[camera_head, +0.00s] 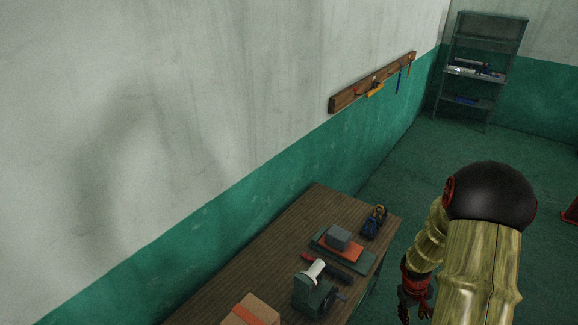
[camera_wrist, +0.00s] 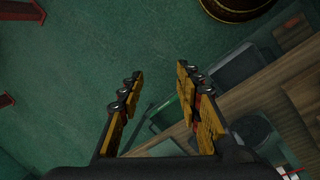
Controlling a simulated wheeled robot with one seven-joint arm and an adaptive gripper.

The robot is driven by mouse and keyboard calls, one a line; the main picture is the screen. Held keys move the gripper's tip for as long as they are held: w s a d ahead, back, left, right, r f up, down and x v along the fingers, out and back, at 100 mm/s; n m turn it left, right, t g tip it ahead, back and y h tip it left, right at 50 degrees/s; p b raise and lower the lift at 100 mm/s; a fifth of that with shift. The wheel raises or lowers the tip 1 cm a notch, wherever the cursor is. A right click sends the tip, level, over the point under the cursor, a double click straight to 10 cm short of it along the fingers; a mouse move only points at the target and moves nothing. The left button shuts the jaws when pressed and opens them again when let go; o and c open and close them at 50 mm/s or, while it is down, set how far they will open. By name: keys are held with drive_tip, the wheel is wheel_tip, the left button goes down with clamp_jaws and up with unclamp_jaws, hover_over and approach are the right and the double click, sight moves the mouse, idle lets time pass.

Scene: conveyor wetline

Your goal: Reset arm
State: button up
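My arm, with a large dark joint cap, stands at the right of the head view, beside the workbench. My gripper (camera_head: 417,300) hangs low next to the bench's right edge, partly cut off by the frame and hidden by my arm. In the wrist view, my gripper (camera_wrist: 158,80) has its two yellow and dark fingers spread apart, with nothing between them. Green floor shows behind the gap. The wooden workbench (camera_head: 235,275) also shows at the right of the wrist view (camera_wrist: 240,100).
The bench carries a grey block (camera_head: 338,236) on an orange piece, a dark green device with a white top (camera_head: 312,290), a blue-black tool (camera_head: 374,222) and a cardboard box (camera_head: 252,311). A wall rack (camera_head: 345,98) holds tools. A shelf (camera_head: 480,75) stands at the back; floor between is clear.

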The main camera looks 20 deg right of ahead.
drive_tip(key=s+a+r+t+y+b, duration=0.1)
drive_tip(key=a+r+b, duration=0.4)
drive_tip(key=a, duration=0.6)
drive_tip(key=s+a+r+t+b, duration=0.2)
drive_tip(key=a+r+b, duration=0.4)
drive_tip(key=a, duration=0.5)
drive_tip(key=s+a+r+t+y+b, duration=0.1)
drive_tip(key=s+a+r+t+b, duration=0.1)
drive_tip(key=a+r+b, duration=0.4)
drive_tip(key=shift+s+a+r+n+t+y, duration=0.35)
drive_tip(key=shift+a+r+t, duration=0.7)
drive_tip(key=shift+a, duration=1.55)
drive_tip(key=shift+w+r, duration=0.1)
drive_tip(key=shift+r, duration=0.05)
